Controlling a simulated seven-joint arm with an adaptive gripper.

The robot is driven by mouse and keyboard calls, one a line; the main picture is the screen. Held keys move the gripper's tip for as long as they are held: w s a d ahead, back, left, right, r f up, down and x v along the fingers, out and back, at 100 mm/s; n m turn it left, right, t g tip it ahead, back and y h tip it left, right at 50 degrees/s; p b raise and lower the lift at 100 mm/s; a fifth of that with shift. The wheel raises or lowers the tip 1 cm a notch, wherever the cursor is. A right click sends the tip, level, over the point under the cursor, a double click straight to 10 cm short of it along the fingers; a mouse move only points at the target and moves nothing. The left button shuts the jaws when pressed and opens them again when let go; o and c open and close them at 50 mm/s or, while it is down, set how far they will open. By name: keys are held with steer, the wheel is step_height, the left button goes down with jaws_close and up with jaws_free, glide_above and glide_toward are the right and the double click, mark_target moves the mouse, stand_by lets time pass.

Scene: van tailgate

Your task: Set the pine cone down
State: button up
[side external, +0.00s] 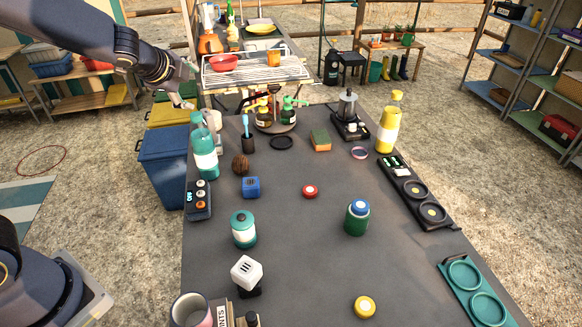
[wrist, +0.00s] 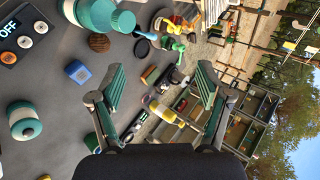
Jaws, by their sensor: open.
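The pine cone (side external: 240,164) is brown and rests on the grey table, towards its left side, behind the blue cube and close to the teal bottle. It also shows in the wrist view (wrist: 99,42), at the upper left, apart from the fingers. My gripper (side external: 187,101) is up in the air at the upper left in the side external view, beyond the left edge of the table and above the bins. In the wrist view my gripper (wrist: 160,88) has its two fingers spread wide with nothing between them.
Near the pine cone stand the blue cube (side external: 251,187), the teal bottle (side external: 204,152) and a dark cup with a brush (side external: 249,142). A teal-lidded jar (side external: 243,229) and a green jar (side external: 356,218) stand nearer the front. The table's middle is mostly clear around a red button (side external: 310,191).

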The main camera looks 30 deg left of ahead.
steer(key=s+r+n+g, duration=0.1)
steer(key=s+r+n, duration=0.3)
steer(key=s+n, duration=0.55)
steer(key=s+d+n+g+h, duration=0.1)
steer(key=s+d+n, duration=0.1)
steer(key=s+d, duration=0.2)
steer(key=s+d+f+n+g+h, duration=0.1)
steer(key=s+d, duration=0.4)
steer(key=s, duration=0.6)
steer(key=shift+s+d+n+h, duration=0.25)
steer(key=shift+n+h, duration=0.2)
steer(key=shift+h, duration=0.25)
